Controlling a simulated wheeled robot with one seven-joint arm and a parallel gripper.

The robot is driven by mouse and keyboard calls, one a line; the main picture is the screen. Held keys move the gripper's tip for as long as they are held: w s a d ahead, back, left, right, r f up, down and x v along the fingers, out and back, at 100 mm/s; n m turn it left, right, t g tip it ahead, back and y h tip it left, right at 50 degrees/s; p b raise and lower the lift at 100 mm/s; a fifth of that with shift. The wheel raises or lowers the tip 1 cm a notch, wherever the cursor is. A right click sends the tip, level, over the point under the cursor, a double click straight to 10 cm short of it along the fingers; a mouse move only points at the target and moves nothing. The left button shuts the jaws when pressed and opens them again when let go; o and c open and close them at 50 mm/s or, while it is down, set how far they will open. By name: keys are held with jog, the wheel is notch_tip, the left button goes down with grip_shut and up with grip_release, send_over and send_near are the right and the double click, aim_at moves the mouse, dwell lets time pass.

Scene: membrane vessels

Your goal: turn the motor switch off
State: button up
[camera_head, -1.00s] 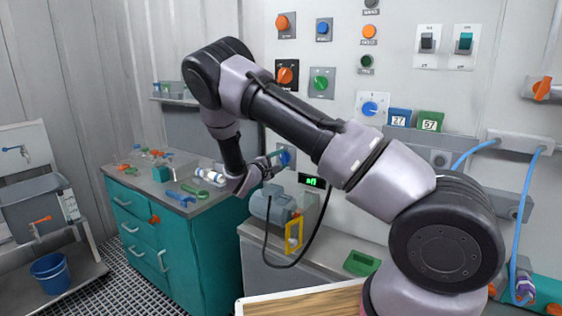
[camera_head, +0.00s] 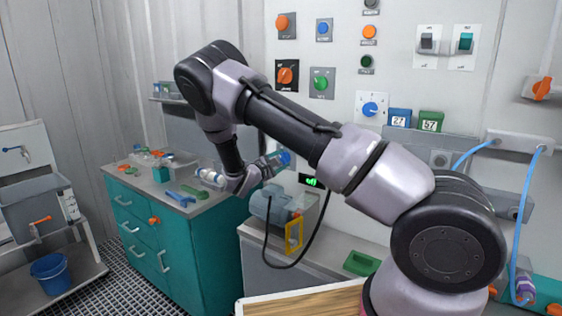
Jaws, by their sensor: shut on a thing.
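The motor switch, a blue knob (camera_head: 284,158), sits on the wall above the grey-blue motor (camera_head: 271,204). My gripper (camera_head: 277,162) is at the knob and shut on it. The fingers and my wrist cover part of the knob and its plate, so its marks cannot be read. A small black display (camera_head: 311,181) with green characters is just right of the motor; its text is too small to read surely.
A yellow frame (camera_head: 293,236) stands by the motor, with a black cable looping below. The teal cabinet (camera_head: 190,245) at left bears loose tools and bottles. Other wall knobs, such as an orange one (camera_head: 287,74) and a green one (camera_head: 321,83), are above my arm.

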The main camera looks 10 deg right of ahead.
jog(key=o, duration=1.4)
jog(key=shift+a, duration=0.1)
jog(key=shift+c, duration=0.2)
jog(key=v, duration=1)
jog(key=shift+s+a, duration=0.25)
jog(key=shift+s, duration=0.05)
